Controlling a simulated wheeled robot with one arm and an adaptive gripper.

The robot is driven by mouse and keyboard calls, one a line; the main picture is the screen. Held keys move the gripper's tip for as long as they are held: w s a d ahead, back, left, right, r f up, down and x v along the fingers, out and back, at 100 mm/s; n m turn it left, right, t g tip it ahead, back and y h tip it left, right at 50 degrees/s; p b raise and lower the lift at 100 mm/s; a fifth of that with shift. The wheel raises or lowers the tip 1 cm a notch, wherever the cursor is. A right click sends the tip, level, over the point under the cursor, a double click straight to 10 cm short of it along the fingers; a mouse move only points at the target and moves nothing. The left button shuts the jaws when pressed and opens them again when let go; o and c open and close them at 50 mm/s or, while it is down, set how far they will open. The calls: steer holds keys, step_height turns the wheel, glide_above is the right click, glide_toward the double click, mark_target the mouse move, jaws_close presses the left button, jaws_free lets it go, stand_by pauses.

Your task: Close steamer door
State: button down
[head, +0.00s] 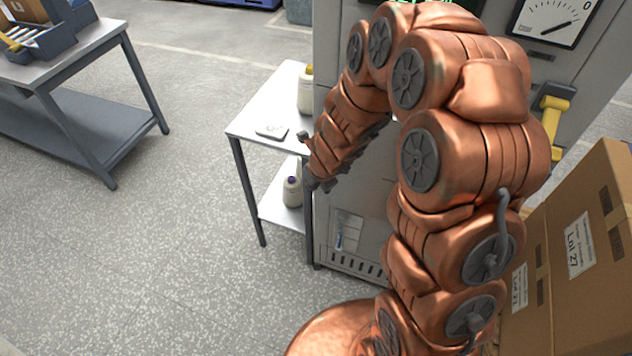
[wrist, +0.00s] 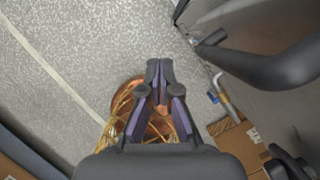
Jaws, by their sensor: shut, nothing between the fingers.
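The steamer appears to be the tall grey cabinet (head: 352,30) behind my arm in the head view. My arm covers most of its front, so the door and how far it stands open cannot be made out there. My gripper (head: 312,182) is at the cabinet's left edge, partly hidden by my arm. In the wrist view my gripper (wrist: 159,65) is shut and empty, its fingertips together over the floor. A thick dark curved bar (wrist: 270,66), perhaps a handle, stands at the right, apart from the fingertips, against a grey surface (wrist: 285,100).
A small side table (head: 262,112) with bottles stands left of the cabinet. Cardboard boxes (head: 570,235) stand at the right. A workbench (head: 85,45) with a blue tray is at the far left. The speckled floor (head: 150,250) between is clear.

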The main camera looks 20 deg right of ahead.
step_height(320, 180, up, 8)
steer(key=s+a+p, duration=0.1)
steer(key=s+a, duration=0.1)
steer(key=shift+s+a+r+p, duration=0.15)
steer(key=shift+a+r+p, duration=0.1)
steer(key=shift+a+p, duration=0.05)
stand_by(0.5)
steer(key=s+a+r+n+g+y, duration=0.1)
steer(key=s+a+r+n, duration=0.1)
steer(key=s+r+n, duration=0.4)
steer(key=s+a+r+n+g+y, duration=0.1)
steer(key=s+r+n+g, duration=0.1)
steer(key=s+n, duration=0.75)
steer(key=s+d+r+n+g+h, duration=0.1)
steer(key=s+d+r+n, duration=0.1)
steer(key=s+d+n, duration=0.2)
steer(key=s+d+r+n+g+h+b, duration=0.1)
steer(key=s+d+n, duration=0.3)
steer(key=s+n, duration=0.6)
steer(key=n+h, duration=0.1)
steer(key=n, duration=0.2)
steer(key=shift+d+r+g, duration=0.2)
steer(key=shift+r+g, duration=0.15)
steer(key=shift+g, duration=0.05)
steer(key=c, duration=1.9)
jaws_free()
steer(key=shift+s, duration=0.1)
